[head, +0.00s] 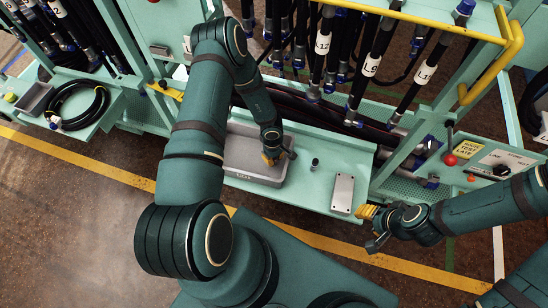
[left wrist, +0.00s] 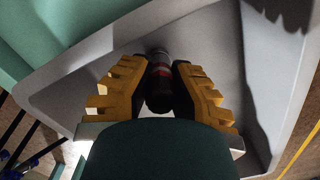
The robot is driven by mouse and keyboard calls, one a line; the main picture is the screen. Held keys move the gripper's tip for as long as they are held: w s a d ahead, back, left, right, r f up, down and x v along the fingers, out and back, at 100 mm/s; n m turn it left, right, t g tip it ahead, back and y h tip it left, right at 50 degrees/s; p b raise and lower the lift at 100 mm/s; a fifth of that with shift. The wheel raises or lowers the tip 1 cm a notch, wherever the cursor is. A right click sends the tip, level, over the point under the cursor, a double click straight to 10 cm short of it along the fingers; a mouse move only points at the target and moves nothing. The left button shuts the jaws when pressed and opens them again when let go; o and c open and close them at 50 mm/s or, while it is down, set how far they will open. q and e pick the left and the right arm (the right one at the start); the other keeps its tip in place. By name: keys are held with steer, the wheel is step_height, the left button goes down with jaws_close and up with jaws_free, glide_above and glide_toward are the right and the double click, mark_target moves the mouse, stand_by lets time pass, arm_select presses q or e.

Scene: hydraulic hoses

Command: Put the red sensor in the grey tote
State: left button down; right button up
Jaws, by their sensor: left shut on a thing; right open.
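My left gripper (head: 275,157) is over the right part of the grey tote (head: 238,172) in the head view. In the left wrist view its yellow ridged fingers (left wrist: 160,92) are shut on the red sensor (left wrist: 160,70), a small dark cylinder with a red band. The tote's pale inside (left wrist: 95,75) fills much of that view behind the sensor. I cannot tell whether the sensor touches the tote floor. The sensor is hidden by the gripper in the head view. My right gripper (head: 370,226) is open and empty beyond the shelf's front right corner.
A small dark cylinder (head: 314,164) and a light grey plate (head: 343,192) are on the green shelf (head: 303,192) right of the tote. Labelled hoses (head: 322,45) hang behind it. A yellow rail (head: 440,22) and a panel with a red knob (head: 450,159) are at right.

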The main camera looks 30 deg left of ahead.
arm_select(q)
steer(key=shift+f, duration=0.2)
steer(key=c, duration=1)
jaws_free()
steer(key=shift+c, duration=0.2)
steer(key=shift+r, duration=0.2)
steer(key=r+p, duration=0.1)
steer(key=r, duration=0.3)
steer(key=r+p, duration=0.1)
steer(key=r, duration=0.3)
steer(key=r+p, duration=0.1)
steer(key=r, duration=0.3)
steer(key=shift+a+p, duration=0.3)
steer(key=s+d+r+m+t+h, duration=0.1)
steer(key=s+d+r+m, duration=0.3)
steer(key=d+m, duration=0.2)
steer(key=s+d+r+m+t+h, duration=0.1)
steer(key=s+d+r+m, duration=0.3)
steer(key=d, duration=0.7)
steer(key=s+m+h, duration=0.1)
steer(key=m, duration=0.1)
steer(key=shift+s+d+m, duration=0.15)
steer(key=shift+m, duration=0.25)
steer(key=shift+r, duration=0.1)
